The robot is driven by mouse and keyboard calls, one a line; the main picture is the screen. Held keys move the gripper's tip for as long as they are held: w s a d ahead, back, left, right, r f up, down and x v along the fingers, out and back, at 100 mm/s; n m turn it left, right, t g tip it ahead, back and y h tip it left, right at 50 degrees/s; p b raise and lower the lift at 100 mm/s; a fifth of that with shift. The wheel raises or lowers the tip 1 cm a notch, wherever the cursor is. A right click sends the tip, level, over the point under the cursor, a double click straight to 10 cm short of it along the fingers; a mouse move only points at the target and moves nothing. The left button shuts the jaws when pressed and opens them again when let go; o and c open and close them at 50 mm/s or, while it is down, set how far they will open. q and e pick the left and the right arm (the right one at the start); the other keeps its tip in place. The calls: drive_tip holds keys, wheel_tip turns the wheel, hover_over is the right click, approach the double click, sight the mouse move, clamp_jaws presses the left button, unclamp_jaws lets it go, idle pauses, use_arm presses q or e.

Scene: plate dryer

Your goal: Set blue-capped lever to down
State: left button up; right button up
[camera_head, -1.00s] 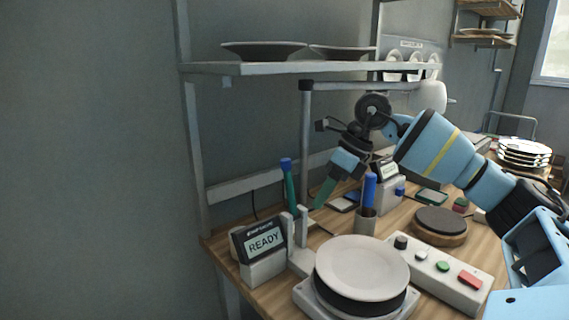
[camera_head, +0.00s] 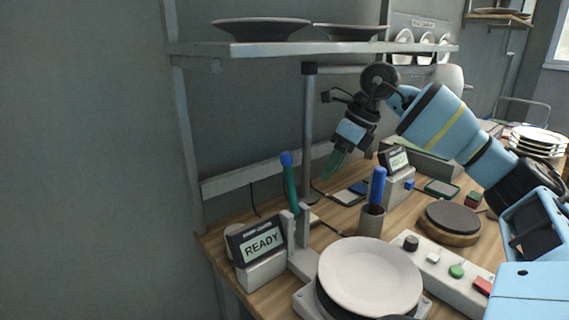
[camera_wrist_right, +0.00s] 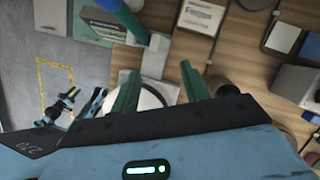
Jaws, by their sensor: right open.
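The blue-capped lever (camera_head: 289,182) stands upright, leaning slightly, on a grey bracket behind the READY display (camera_head: 258,243). Its shaft is dark green and its blue cap is at the top. In the right wrist view a blue and green rod (camera_wrist_right: 122,20), apparently the lever, reaches down from the upper edge beside the fingers. My right gripper (camera_head: 333,166) has green fingers and hangs right of the lever, apart from it in the head view. It is open and empty; both fingers show in the wrist view (camera_wrist_right: 160,88). My left gripper is out of view.
A white plate (camera_head: 370,275) sits on a dark stand in front. A grey cup (camera_head: 370,220) with a blue-handled item stands below and right of my gripper. A button box (camera_head: 446,270) and a round wooden stand (camera_head: 449,224) are further right. A shelf (camera_head: 330,48) with plates spans above.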

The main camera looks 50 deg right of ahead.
sight(286, 159)
drive_tip(key=w+a, duration=0.2)
drive_tip(key=w+a+p, duration=0.1)
drive_tip(key=w+a, duration=0.1)
drive_tip(key=w, duration=0.1)
drive_tip(key=w+a+p, duration=0.1)
drive_tip(key=w+a, duration=0.1)
drive_tip(key=w, duration=0.1)
drive_tip(key=shift+w+a+f, duration=0.25)
drive_tip(key=shift+f, duration=0.05)
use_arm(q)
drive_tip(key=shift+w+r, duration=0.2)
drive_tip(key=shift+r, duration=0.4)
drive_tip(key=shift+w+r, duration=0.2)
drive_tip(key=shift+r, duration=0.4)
use_arm(e)
drive_tip(key=shift+f, duration=0.25)
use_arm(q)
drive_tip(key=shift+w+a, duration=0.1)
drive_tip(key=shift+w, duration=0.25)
use_arm(e)
clamp_jaws()
